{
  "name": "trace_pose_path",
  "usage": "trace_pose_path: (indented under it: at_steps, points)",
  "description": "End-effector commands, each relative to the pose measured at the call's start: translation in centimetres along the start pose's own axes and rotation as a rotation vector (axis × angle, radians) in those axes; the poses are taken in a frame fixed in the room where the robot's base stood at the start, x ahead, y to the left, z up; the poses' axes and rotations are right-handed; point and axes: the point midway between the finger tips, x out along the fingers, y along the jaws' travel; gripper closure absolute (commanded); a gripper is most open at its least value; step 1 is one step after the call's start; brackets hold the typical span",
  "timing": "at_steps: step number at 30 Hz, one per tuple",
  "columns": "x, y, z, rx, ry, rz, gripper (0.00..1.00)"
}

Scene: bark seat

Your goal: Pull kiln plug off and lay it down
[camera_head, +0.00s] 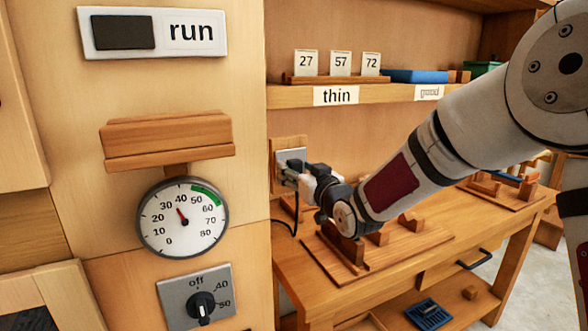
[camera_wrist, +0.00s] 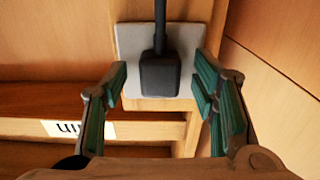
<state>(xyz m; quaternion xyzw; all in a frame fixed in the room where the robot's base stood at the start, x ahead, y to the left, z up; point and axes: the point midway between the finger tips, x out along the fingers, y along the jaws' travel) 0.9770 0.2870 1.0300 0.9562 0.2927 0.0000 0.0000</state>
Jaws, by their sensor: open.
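The black kiln plug (camera_wrist: 160,76) sits in a light grey socket plate (camera_wrist: 132,40) on a wooden backing in the wrist view. Its black cord (camera_wrist: 160,25) runs to the top of that view. My gripper (camera_wrist: 161,82) is open, with one green-padded finger on each side of the plug and gaps between. In the head view, my gripper (camera_head: 290,174) is at the socket plate (camera_head: 292,155) and mostly hides the plug. The cord (camera_head: 295,222) hangs below it.
A wooden workbench (camera_head: 430,255) stands below and right of the socket, with wooden racks on it. A shelf (camera_head: 290,97) with number cards runs above. A cabinet panel at left carries a dial (camera_head: 182,218) and an off/40/50 knob (camera_head: 202,305).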

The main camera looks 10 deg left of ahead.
Motion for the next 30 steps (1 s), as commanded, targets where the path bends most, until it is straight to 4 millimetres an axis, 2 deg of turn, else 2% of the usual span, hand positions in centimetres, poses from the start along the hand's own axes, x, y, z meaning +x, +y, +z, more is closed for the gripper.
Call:
trace_pose_path:
  at_steps: [15, 22, 30]
  points:
    - [-0.01, -0.01, -0.01, 0.000, 0.000, 0.000, 0.47]
    - [0.00, -0.01, 0.00, 0.000, 0.000, 0.000, 0.99]
    - [-0.29, -0.01, -0.02, 0.000, 0.000, 0.000, 1.00]
